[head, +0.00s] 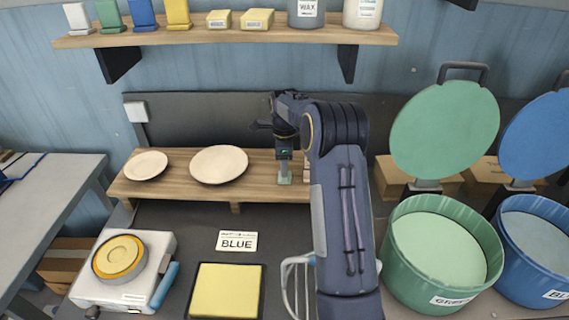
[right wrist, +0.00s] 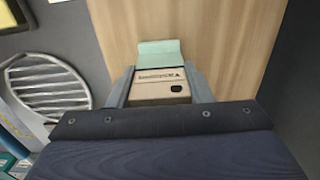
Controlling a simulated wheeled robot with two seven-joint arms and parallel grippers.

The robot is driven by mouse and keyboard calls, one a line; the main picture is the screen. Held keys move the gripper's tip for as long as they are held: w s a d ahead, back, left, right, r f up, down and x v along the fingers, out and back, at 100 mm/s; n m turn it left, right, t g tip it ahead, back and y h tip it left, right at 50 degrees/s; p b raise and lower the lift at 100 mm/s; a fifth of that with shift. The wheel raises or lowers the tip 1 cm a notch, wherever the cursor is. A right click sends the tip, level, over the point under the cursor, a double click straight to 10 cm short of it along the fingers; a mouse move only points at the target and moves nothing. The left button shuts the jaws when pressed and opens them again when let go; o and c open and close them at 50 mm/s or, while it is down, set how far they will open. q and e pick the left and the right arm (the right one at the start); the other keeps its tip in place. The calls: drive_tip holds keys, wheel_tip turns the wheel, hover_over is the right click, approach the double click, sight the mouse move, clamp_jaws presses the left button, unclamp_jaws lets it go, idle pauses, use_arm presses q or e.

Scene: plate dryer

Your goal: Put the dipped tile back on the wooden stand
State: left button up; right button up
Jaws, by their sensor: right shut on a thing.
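My right gripper (head: 284,156) is shut on a small tile (head: 284,178) over the wooden stand (head: 195,185) at the back of the table. The tile's pale green end points down at the stand's top, right of the plates; I cannot tell whether it touches. In the right wrist view, the fingers (right wrist: 160,82) hold the tile's beige part (right wrist: 150,84), which has dark lettering and a black hole. Its green foot (right wrist: 160,50) shows beyond, against the bare wood (right wrist: 210,40). My left gripper is not in view.
Two cream plates (head: 219,164) stand left on the wood. Green (head: 440,283) and blue (head: 545,270) buckets with raised round lids are at right. A wire rack (right wrist: 50,85) is beside my right arm. A yellow pad (head: 225,290) and BLUE card (head: 237,241) lie in front.

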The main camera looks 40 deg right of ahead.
drive_tip(key=o, duration=1)
drive_tip(key=shift+f, duration=0.1)
drive_tip(key=shift+o, duration=0.2)
